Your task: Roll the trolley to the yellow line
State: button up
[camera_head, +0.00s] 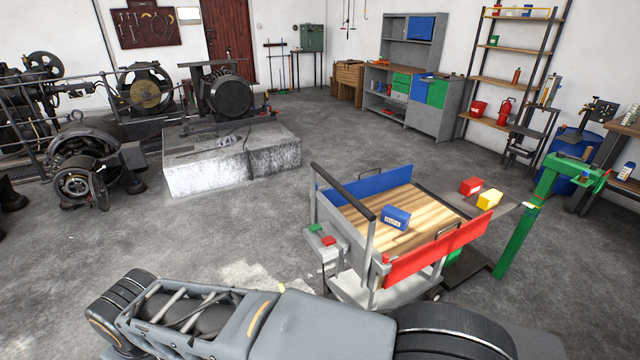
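The trolley (352,285) stands right of centre in the head view. It has a grey frame, a wooden deck, a blue side board (378,181), a red side board (437,250) and a dark push handle (343,192) on its left end. A blue box (396,217) sits on the deck. Small green and red pads show on a grey bracket beside the handle. I cannot make out a yellow line on the floor. My grey arm links fill the bottom of the view, apart from the handle in the picture. My gripper is not seen.
A green post (517,236) stands close to the trolley's right end, with a red box (470,186) and a yellow box (489,200) beside it. A concrete block (220,175) with a machine stands left. Grey floor (240,235) between block and trolley is clear.

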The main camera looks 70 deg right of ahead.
aim_at(362, 239)
jog(key=z, duration=0.5)
jog(key=i, duration=0.7)
jog(key=z, duration=1)
jog(key=i, duration=0.25)
jog(key=z, duration=0.3)
